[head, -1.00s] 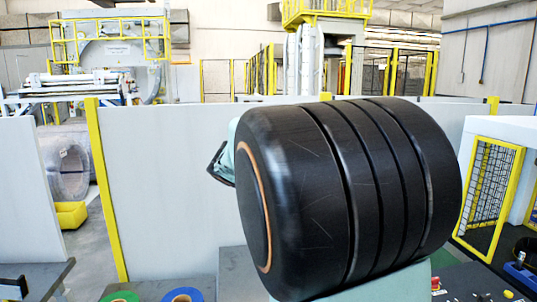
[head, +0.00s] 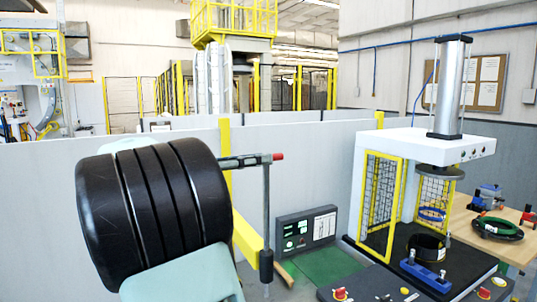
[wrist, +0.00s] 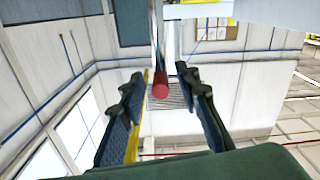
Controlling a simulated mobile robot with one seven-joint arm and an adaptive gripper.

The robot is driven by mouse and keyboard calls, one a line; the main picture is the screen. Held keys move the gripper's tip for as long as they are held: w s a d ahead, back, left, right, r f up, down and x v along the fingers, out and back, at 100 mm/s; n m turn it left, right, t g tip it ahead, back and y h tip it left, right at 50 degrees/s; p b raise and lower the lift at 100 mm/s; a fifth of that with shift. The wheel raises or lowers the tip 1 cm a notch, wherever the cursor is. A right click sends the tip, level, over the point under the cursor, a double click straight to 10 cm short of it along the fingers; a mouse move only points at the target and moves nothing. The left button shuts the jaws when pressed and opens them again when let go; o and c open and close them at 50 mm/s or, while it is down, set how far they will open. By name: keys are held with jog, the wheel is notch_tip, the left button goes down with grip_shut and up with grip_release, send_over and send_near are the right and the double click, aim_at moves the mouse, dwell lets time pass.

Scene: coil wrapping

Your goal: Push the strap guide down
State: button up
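The strap guide (head: 265,210) appears to be the thin upright rod in the head view, with a dark block low on it. A dark horizontal bar with a red end (head: 278,157) crosses its top. In the wrist view the red end (wrist: 161,90) of a rod shows between the two fingers. My gripper (wrist: 162,74) is open there, with a finger on either side and no contact that I can make out. In the head view my arm hides most of what lies left of the bar, and I cannot clearly separate the gripper from the bar.
A white press (head: 425,143) with a yellow mesh guard (head: 380,205) stands at the right. A control panel (head: 305,230) stands right of the rod. A wooden table (head: 475,232) with tools is at far right. A low grey wall (head: 300,180) runs behind.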

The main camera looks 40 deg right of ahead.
jog(key=shift+p+x, duration=0.35)
jog(key=shift+x, duration=1.4)
grip_shut()
jog(key=shift+w, duration=0.1)
